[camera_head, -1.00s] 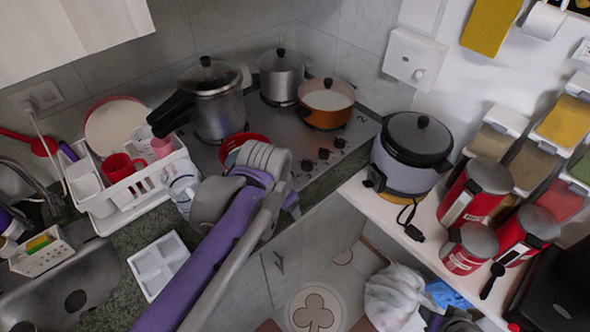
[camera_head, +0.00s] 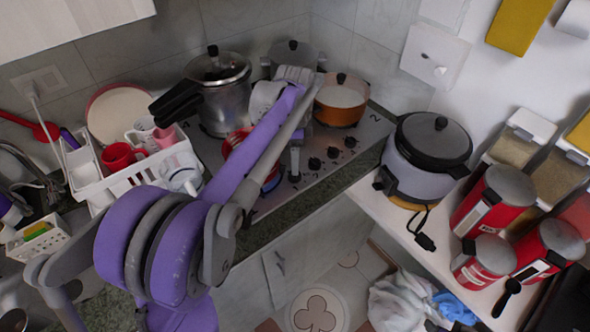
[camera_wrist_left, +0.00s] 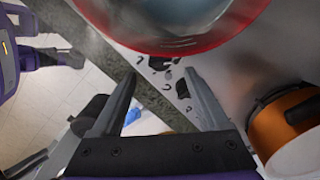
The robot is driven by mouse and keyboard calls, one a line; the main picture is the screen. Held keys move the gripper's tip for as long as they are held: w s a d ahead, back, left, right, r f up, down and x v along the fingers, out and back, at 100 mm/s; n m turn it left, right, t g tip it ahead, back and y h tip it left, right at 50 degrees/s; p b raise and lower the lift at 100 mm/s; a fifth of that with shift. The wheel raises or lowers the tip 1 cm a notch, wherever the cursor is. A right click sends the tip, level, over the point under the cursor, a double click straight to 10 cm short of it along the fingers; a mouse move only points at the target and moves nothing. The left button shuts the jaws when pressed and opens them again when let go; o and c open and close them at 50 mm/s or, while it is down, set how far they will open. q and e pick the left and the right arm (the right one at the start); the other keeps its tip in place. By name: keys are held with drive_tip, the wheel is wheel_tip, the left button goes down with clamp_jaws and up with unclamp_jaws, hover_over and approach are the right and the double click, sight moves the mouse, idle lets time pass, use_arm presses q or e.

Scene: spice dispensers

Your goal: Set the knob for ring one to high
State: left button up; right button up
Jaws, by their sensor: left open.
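A row of black knobs (camera_head: 314,163) runs along the front of the steel stovetop (camera_head: 225,160); I cannot tell which belongs to ring one. My left gripper (camera_head: 294,165) hangs over the front of the stovetop, by the left end of the knob row. In the left wrist view my left gripper (camera_wrist_left: 160,76) is open and empty. One black knob (camera_wrist_left: 183,88) shows near the right fingertip, with dark curved marks around it. Contact cannot be told. My right gripper is not in view.
A red bowl (camera_head: 232,142) is close to my left gripper; its rim (camera_wrist_left: 235,35) fills the top of the wrist view. A pressure cooker (camera_head: 224,100), a grey pot (camera_head: 291,57) and an orange pot (camera_head: 341,105) stand on the stovetop. A rice cooker (camera_head: 425,155) stands right.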

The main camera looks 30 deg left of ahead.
use_arm(q)
wheel_tip(320, 180, down, 6)
drive_tip(key=shift+r, duration=0.2)
